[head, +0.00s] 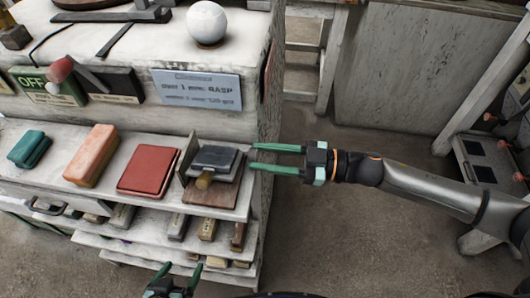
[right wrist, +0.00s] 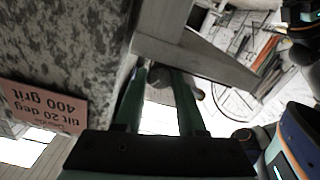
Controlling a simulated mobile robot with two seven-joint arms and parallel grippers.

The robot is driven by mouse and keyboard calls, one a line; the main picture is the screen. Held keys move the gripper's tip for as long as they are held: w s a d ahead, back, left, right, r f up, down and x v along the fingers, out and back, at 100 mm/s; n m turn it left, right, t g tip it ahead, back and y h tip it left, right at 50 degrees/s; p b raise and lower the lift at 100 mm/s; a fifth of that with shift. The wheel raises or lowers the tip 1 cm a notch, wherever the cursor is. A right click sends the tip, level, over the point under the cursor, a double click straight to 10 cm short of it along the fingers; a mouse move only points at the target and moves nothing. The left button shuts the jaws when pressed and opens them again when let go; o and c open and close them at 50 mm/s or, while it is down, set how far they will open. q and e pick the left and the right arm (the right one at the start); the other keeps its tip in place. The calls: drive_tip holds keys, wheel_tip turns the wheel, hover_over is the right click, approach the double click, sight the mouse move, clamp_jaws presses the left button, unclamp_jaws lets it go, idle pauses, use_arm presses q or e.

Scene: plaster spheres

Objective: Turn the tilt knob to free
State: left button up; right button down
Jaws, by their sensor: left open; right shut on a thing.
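No knob I can name for sure as the tilt knob shows. A red-ended lever (head: 60,70) stands on the front of the bench, by a green sign (head: 45,88) reading OFF. My right gripper (head: 252,157) is at the bench's right side, beside a dark-topped block (head: 216,158). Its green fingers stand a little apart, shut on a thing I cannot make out. In the right wrist view its fingers (right wrist: 160,85) reach under a grey bar (right wrist: 195,60). My left gripper (head: 175,283) is open and empty at the bottom edge, in front of the lower shelves.
A white sphere (head: 207,22) rests on the bench top. Red (head: 150,170), orange (head: 92,155) and green (head: 29,148) blocks lie on the upper shelf. A pink card (right wrist: 45,108) on the bench side reads tilt 20 deg, 400 grit.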

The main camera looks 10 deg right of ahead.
use_arm(q)
drive_tip(key=shift+s+f, duration=0.15)
drive_tip(key=shift+s, duration=0.1)
use_arm(e)
drive_tip(key=c, duration=0.5)
unclamp_jaws()
use_arm(q)
drive_tip(key=shift+w+d+f+b, duration=0.3)
drive_tip(key=shift+d+b, duration=0.2)
drive_tip(key=shift+b, duration=0.3)
use_arm(e)
drive_tip(key=v, duration=1.2)
drive_tip(key=shift+d, duration=0.25)
drive_tip(key=shift+s, duration=0.1)
